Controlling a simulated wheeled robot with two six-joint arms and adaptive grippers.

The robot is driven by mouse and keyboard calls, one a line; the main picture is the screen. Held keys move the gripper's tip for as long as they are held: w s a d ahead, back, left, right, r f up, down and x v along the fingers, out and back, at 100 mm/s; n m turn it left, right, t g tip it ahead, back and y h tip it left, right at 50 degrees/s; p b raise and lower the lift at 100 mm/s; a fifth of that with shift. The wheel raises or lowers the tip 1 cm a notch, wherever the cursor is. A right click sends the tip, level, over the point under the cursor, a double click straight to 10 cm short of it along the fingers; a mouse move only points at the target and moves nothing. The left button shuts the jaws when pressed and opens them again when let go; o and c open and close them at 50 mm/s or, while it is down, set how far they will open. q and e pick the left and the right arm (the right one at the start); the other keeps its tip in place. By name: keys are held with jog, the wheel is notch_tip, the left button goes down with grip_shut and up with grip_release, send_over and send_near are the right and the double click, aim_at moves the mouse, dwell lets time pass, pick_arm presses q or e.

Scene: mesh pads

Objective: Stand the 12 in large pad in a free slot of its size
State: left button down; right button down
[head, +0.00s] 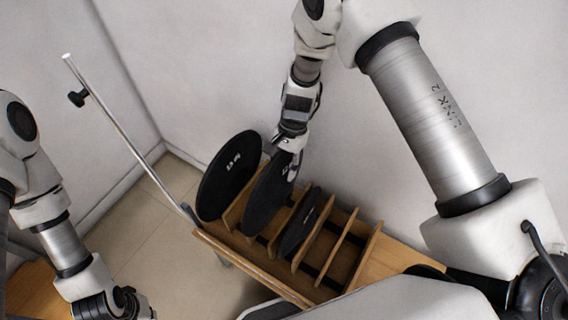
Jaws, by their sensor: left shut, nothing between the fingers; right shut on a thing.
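A large round black pad (262,205) is held on edge by my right gripper (290,160), which is shut on its upper right edge. The pad is upright and slightly tilted, at the wooden rack (250,264); its lower edge overlaps the slots, and I cannot tell whether it rests on the rack floor. Another large black pad (226,178) with a small white label stands at the rack's left end. A smaller dark pad (299,226) stands in a slot to the right. The labels are too small to read surely. My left gripper (138,304) is shut and empty at the lower left.
Wooden dividers (338,246) split the rack; the slots at its right end look empty. A metal pole (120,128) rises left of the rack. White walls stand close behind.

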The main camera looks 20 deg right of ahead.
jog(key=shift+f+b, duration=2.25)
jog(key=shift+f, duration=1.7)
jog(key=c, duration=0.6)
grip_release()
jog(key=v, duration=1.2)
